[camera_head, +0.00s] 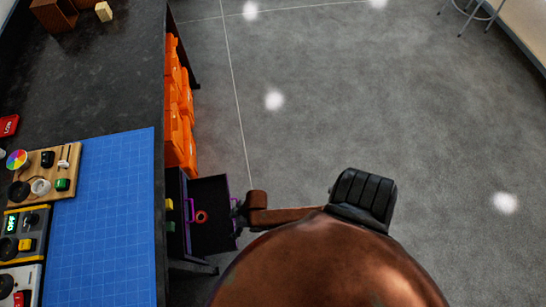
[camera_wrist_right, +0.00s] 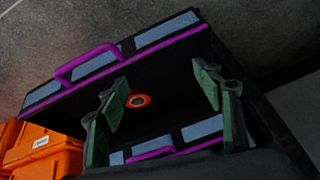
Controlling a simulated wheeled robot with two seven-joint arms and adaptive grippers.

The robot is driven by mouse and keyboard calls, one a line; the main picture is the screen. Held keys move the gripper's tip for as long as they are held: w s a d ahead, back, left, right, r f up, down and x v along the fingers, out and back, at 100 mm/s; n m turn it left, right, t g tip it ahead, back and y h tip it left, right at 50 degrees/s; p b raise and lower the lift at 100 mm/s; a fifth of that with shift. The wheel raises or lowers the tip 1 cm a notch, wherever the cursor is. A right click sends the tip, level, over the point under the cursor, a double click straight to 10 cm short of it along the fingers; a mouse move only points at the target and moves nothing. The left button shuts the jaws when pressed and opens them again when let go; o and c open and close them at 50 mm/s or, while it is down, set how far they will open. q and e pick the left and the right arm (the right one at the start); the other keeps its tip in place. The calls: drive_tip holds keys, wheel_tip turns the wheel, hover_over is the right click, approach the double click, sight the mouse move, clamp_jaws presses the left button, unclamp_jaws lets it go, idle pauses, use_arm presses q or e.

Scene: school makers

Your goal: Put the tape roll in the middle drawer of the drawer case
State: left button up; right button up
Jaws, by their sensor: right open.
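The tape roll (camera_head: 201,216) is a small orange-red ring lying flat inside an open dark drawer (camera_head: 214,235) with purple trim. It also shows in the right wrist view (camera_wrist_right: 138,100), on the dark drawer floor between my fingers in the picture, with no visible contact. The drawer case (camera_head: 174,224) stands under the bench edge; which of its drawers is open I cannot tell. My right gripper (camera_head: 238,211) is at the drawer's outer edge; in the wrist view (camera_wrist_right: 162,105) its green fingers are spread and empty. My left gripper is out of view.
The bench (camera_head: 100,75) with a blue cutting mat (camera_head: 105,220) and gadget boards fills the left. Orange bins (camera_head: 182,120) sit below its edge, beyond the case. A purple handle (camera_wrist_right: 88,62) sticks out from a drawer front. The grey floor at right is clear.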

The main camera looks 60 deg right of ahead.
drive_tip(key=s+d+f+m+g+h, duration=0.1)
drive_tip(key=s+d+f, duration=0.2)
drive_tip(key=s, duration=0.6)
drive_tip(key=s+d+f+m+g+h, duration=0.1)
drive_tip(key=s+d+f, duration=0.3)
drive_tip(key=s, duration=0.6)
drive_tip(key=s+d+f+m+g+h, duration=0.1)
drive_tip(key=s+d+f+m+g, duration=0.1)
drive_tip(key=s+d, duration=0.4)
drive_tip(key=s+f+m, duration=0.1)
drive_tip(key=s, duration=0.3)
drive_tip(key=shift+s+f+h, duration=0.2)
drive_tip(key=shift+f+h, duration=0.2)
drive_tip(key=shift+d, duration=0.1)
drive_tip(key=shift+c, duration=0.2)
